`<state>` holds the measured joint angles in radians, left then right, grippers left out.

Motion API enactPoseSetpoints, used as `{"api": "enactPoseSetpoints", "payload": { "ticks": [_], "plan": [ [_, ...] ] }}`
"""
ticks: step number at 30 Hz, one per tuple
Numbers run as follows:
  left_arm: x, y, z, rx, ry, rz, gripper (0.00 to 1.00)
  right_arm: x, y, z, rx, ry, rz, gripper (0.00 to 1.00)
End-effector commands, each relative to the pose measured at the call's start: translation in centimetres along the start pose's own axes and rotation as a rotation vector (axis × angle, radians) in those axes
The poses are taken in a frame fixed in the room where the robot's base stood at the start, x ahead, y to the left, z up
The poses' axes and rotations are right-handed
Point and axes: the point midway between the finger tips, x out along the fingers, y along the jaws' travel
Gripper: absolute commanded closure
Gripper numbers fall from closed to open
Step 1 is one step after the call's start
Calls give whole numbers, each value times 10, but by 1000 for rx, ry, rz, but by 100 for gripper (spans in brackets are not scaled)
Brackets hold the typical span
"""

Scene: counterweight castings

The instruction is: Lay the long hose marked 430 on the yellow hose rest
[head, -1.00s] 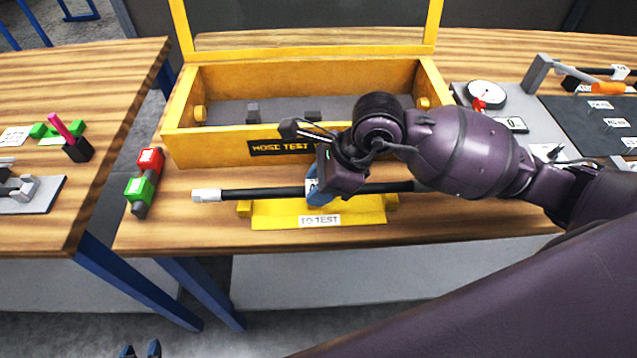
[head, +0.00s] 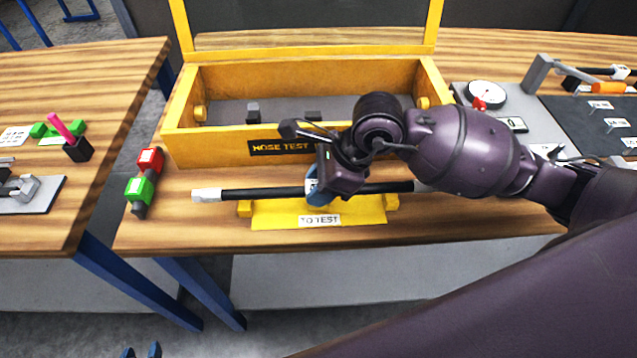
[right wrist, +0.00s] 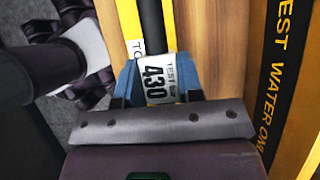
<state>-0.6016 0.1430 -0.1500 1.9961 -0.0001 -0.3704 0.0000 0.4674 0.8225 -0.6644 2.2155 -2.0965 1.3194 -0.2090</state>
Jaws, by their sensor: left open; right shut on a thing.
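The long black hose marked 430 (head: 265,194) has white ends and lies lengthwise along the yellow hose rest (head: 285,214), which bears a TO TEST label. My right gripper (head: 314,187) is shut around the hose's middle. The right wrist view shows the 430 label (right wrist: 155,78) between its blue fingers. I cannot tell whether the hose touches the rest or hangs just above it. My left gripper (head: 140,351) is open and empty at the bottom edge of the head view, only its fingertips showing, far from the hose.
A yellow HOSE TEST box (head: 215,141) stands right behind the rest. A red and green button box (head: 145,180) is at the left. A round gauge (head: 486,93) and a dark mat (head: 590,115) are at the right. A second table (head: 100,110) stands left across a gap.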

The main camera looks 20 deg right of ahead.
Motion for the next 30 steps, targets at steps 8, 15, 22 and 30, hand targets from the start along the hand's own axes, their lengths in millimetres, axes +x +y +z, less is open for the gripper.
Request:
{"api": "enactPoseSetpoints", "payload": {
  "ticks": [8, 15, 22, 30],
  "plan": [
    [4, 1, -1, 1, 5, 2, 57, 4, 0, -2, 0, -1, -1, 87],
    [5, 1, 2, 2, 1, 2, 57, 7, 0, -4, -1, -1, -1, 87],
    [5, 1, 10, 1, -11, 2, 57, 10, 0, -6, -1, -1, 0, 87],
    [2, 1, 17, -1, -25, 0, 57, 11, 0, -6, -1, -1, -1, 49]
  ]
}}
